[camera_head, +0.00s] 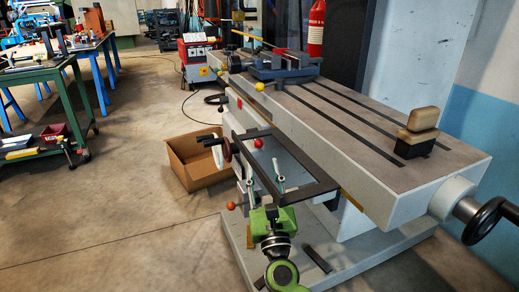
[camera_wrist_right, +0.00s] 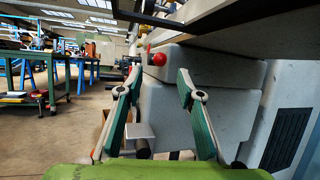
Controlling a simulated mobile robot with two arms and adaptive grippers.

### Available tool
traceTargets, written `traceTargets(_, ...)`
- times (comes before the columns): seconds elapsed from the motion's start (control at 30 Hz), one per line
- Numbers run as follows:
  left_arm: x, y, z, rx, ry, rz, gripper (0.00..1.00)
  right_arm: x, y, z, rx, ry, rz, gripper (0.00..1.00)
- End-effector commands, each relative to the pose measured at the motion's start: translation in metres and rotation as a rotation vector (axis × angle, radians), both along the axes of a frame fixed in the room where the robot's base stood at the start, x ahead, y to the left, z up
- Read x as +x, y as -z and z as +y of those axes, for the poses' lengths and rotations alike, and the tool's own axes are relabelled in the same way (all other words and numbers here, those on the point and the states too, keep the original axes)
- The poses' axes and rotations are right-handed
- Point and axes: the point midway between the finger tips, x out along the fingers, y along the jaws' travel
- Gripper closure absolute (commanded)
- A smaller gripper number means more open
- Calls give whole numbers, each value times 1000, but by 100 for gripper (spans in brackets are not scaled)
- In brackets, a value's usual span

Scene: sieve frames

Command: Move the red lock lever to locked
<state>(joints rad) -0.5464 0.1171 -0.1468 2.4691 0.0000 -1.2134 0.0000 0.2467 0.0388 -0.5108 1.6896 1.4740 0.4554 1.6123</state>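A red ball knob (camera_head: 258,143) shows through the opening of the dark frame on the milling machine's front. An orange-red ball (camera_head: 231,206) sits lower, left of my right gripper. I cannot tell for sure which belongs to the lock lever; the lever's position is unclear. My right gripper (camera_head: 265,182) is green, with its fingers apart and empty, in front of the machine below the table. In the right wrist view a red ball (camera_wrist_right: 159,59) appears just above and between the spread fingertips (camera_wrist_right: 159,84), apparently beyond them. My left gripper is not in view.
The dark rectangular frame (camera_head: 318,190) lies close around and above my right gripper. The machine table (camera_head: 400,175) overhangs on the right. A handwheel (camera_head: 224,150) and open cardboard box (camera_head: 195,178) are to the left.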

Motion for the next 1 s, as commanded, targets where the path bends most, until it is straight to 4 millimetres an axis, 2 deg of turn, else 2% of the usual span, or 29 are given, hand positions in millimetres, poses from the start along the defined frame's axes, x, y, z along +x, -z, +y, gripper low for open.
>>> traceTargets(0.1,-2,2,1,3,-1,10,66,25,-11,2,-3,1,-2,66)
traceTargets(0.3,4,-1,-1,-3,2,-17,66,54,-21,4,-3,0,-1,66)
traceTargets(0.5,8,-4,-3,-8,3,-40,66,66,-26,4,-2,0,1,66)
traceTargets(0.77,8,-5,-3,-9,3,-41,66,67,-27,4,-2,0,1,66)
traceTargets(0.8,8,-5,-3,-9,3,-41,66,67,-27,4,-2,0,1,71)
traceTargets(0.9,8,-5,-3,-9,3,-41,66,66,-27,4,-2,0,1,97)
traceTargets(1.0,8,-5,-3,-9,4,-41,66,66,-26,4,-3,0,1,100)
